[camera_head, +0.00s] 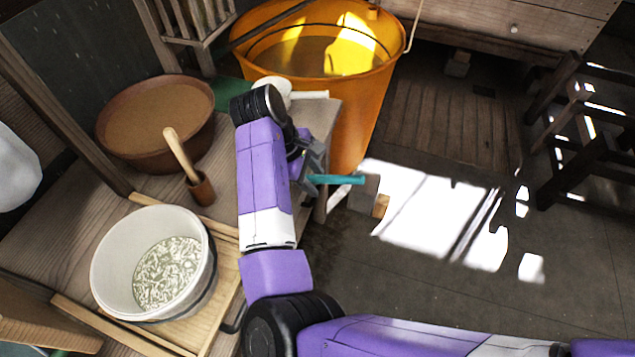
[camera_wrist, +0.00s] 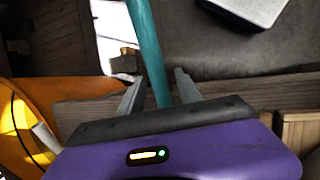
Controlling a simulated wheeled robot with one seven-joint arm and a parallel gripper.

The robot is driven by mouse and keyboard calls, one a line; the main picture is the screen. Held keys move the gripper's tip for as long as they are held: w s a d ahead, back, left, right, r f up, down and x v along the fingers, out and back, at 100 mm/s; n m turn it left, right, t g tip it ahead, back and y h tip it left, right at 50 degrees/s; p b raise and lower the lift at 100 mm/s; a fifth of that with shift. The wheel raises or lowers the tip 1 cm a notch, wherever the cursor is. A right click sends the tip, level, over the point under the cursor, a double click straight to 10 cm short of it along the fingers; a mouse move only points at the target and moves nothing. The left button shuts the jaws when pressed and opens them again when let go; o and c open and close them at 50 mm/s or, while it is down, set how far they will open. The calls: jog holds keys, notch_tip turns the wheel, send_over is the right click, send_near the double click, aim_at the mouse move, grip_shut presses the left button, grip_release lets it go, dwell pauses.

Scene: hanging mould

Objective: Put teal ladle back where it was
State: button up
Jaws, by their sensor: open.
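The teal ladle shows as a teal handle (camera_head: 340,180) sticking out to the right of my gripper in the head view, beside the table edge. In the wrist view the teal handle (camera_wrist: 147,45) runs from the top edge down between my fingers. The rest of the ladle is hidden or out of frame. My gripper (camera_head: 313,168) is at the right edge of the table, over the gap towards the floor. In the wrist view my gripper (camera_wrist: 159,77) is open, with one finger on each side of the handle. I cannot tell whether either finger touches it.
A large orange tub (camera_head: 352,120) stands just behind my gripper. On the table are a white bucket (camera_head: 103,262) of pale grains, a brown bowl (camera_head: 113,138) and a small wooden cup (camera_head: 203,190) holding a wooden tool. A dark stool (camera_head: 570,130) stands right.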

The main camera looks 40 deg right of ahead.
jog(key=v, duration=0.9)
jog(key=shift+r, duration=0.1)
